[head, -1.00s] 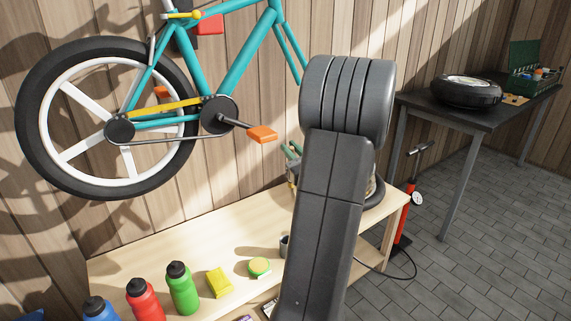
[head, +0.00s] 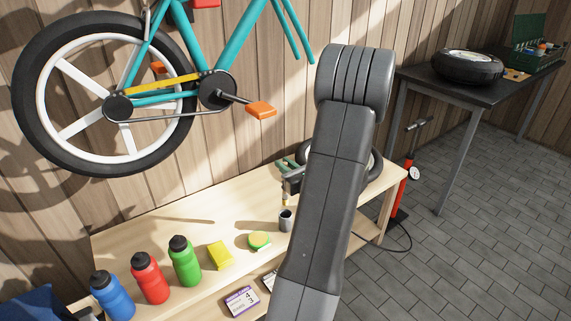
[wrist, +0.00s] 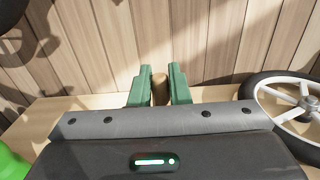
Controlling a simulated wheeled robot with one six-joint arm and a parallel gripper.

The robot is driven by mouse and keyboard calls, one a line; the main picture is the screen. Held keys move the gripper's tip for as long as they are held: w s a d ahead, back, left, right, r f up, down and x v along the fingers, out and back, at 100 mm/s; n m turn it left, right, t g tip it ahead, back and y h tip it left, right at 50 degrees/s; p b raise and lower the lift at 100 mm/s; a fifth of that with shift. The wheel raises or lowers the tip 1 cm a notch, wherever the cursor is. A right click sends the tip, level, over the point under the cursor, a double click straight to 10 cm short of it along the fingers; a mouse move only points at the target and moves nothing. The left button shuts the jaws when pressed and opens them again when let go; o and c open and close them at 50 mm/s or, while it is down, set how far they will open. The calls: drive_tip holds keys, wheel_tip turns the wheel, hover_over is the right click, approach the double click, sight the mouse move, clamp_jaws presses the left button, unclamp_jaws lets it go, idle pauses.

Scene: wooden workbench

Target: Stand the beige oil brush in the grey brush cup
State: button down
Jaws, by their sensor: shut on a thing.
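My gripper (head: 285,168) shows its green fingertips just left of my dark arm in the head view, above the bench. It is shut on the beige oil brush, which shows between the two green fingers in the wrist view (wrist: 160,88). In the head view a short beige length of the brush (head: 285,199) hangs roughly upright below the gripper. The grey brush cup (head: 286,221) stands on the bench directly beneath it in the picture. I cannot tell whether the brush's lower end is above the rim or inside it. My arm hides part of the gripper.
A wheel (wrist: 295,105) lies right of the gripper. A teal bicycle (head: 160,115) hangs above the bench.

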sight(286, 198)
drive_tip(key=shift+f+b, duration=3.25)
drive_tip(key=shift+f, duration=1.05)
drive_tip(key=c, duration=1.3)
unclamp_jaws()
drive_tip(key=p+v, duration=0.1)
drive_tip(key=v, duration=1.2)
drive_tip(key=shift+s+d+p, duration=0.25)
drive_tip(key=shift+s+p, duration=0.1)
drive_tip(key=shift+w+a, duration=0.1)
drive_tip(key=x, duration=0.9)
drive_tip(key=b+x, duration=0.1)
drive_tip(key=x, duration=0.3)
drive_tip(key=shift+w+a+r, duration=0.25)
drive_tip(key=shift+w+r, duration=0.05)
drive_tip(key=shift+r, duration=0.05)
drive_tip(key=shift+r+p, duration=0.3)
drive_tip(key=shift+r, duration=0.1)
